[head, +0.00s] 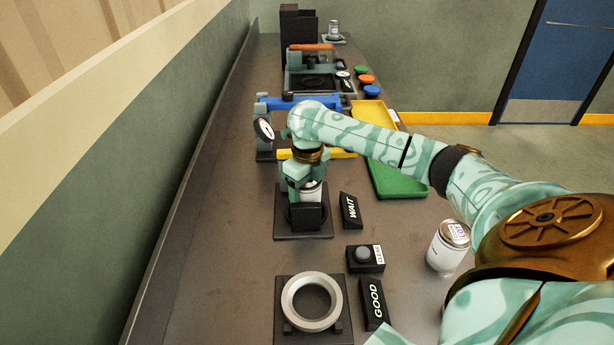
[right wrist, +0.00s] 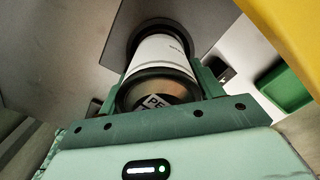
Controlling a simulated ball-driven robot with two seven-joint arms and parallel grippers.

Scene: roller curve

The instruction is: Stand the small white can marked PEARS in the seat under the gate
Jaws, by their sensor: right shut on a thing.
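The small white can (right wrist: 165,65) shows in the right wrist view with a dark end facing me and the letters "PE" on its label. In the head view its white side (head: 311,190) shows below my right gripper (head: 304,188), which is shut on it. The can's far end is at a dark round seat (right wrist: 150,32); I cannot tell whether it rests on the bottom. In the head view the black seat block (head: 308,214) on a dark base plate hides the can's lower part. A yellow bar (head: 341,154) crosses just behind the gripper. My left gripper is not in view.
A WAIT sign (head: 350,210) stands right of the seat. Nearer are a button box (head: 365,258), a GOOD sign (head: 374,303) and a metal ring (head: 289,302) on a plate. Another white can (head: 446,252) stands at right. A green tray (head: 405,188) lies behind. The table's left side is clear.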

